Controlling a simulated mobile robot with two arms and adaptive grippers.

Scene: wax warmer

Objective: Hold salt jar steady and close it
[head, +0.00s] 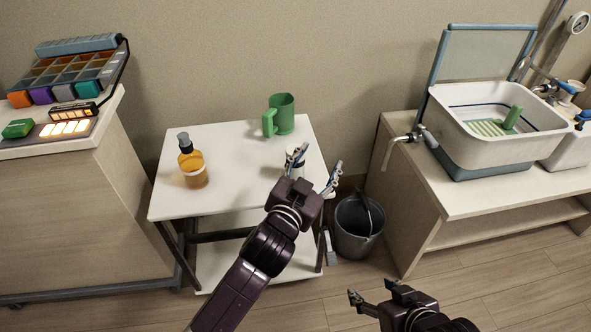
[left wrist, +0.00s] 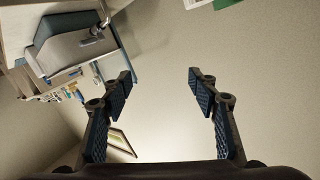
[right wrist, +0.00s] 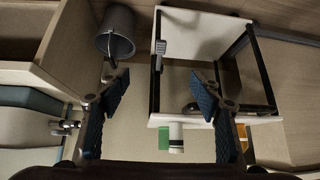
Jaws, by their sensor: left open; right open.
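A small white jar with a dark band, likely the salt jar (head: 298,172), stands at the right side of the small white table (head: 235,148). In the head view my left gripper partly hides it, and its lid state cannot be made out. It also shows in the right wrist view (right wrist: 176,142). My left gripper (head: 317,164) is open and empty above the table's right edge, in front of the jar in the picture; I cannot tell whether it touches it. My right gripper (head: 374,291) is open and empty, in front of the table and lower right.
A green mug (head: 284,112) stands behind the jar. An amber bottle with a grey cap (head: 193,168) stands at the table's left. A grey bucket (head: 358,228) is on the floor to the right. A bench with a white basin (head: 470,150) stands further right.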

